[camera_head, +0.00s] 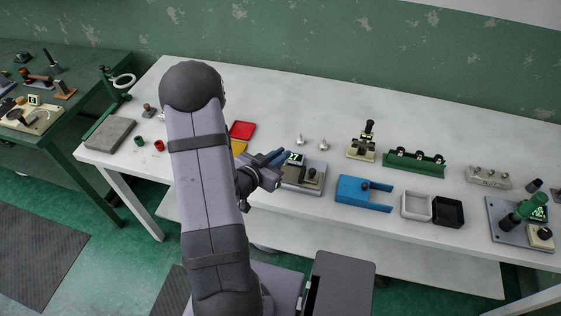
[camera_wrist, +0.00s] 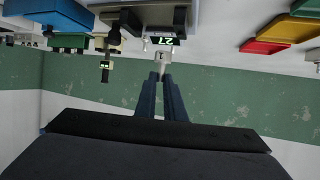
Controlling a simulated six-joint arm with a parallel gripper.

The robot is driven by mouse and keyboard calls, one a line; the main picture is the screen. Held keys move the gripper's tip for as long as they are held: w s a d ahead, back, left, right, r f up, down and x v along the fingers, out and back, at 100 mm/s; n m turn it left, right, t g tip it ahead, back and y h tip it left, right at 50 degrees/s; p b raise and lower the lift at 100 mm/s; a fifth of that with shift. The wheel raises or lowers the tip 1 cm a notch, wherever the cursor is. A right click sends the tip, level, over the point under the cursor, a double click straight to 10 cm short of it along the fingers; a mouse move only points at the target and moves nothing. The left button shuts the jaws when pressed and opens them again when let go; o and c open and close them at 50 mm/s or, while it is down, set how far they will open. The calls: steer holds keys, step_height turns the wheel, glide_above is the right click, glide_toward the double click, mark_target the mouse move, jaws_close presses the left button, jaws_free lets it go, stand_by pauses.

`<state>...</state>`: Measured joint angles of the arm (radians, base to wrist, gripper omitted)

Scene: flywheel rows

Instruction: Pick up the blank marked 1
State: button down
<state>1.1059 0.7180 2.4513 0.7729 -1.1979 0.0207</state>
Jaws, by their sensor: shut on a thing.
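In the wrist view my gripper (camera_wrist: 161,78) has its two dark blue fingers close together, with a small pale blank (camera_wrist: 161,56) at their tips. A dark mark like a 1 shows on the blank, too small to read for certain. In the head view my gripper (camera_head: 277,156) reaches the left side of a grey fixture (camera_head: 302,178) with a lit display (camera_head: 295,158). The display also shows in the wrist view (camera_wrist: 163,41), right beside the blank. The head view does not show the blank clearly. I cannot tell whether it still touches the fixture.
A blue forked block (camera_head: 364,192), a white tray (camera_head: 416,206) and a black tray (camera_head: 448,212) stand right of the fixture. Behind are two small metal pieces (camera_head: 310,143), a small press (camera_head: 362,145) and a green rack (camera_head: 414,162). A red tray (camera_head: 241,130) lies left.

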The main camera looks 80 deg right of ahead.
steer(key=shift+r, duration=2.25)
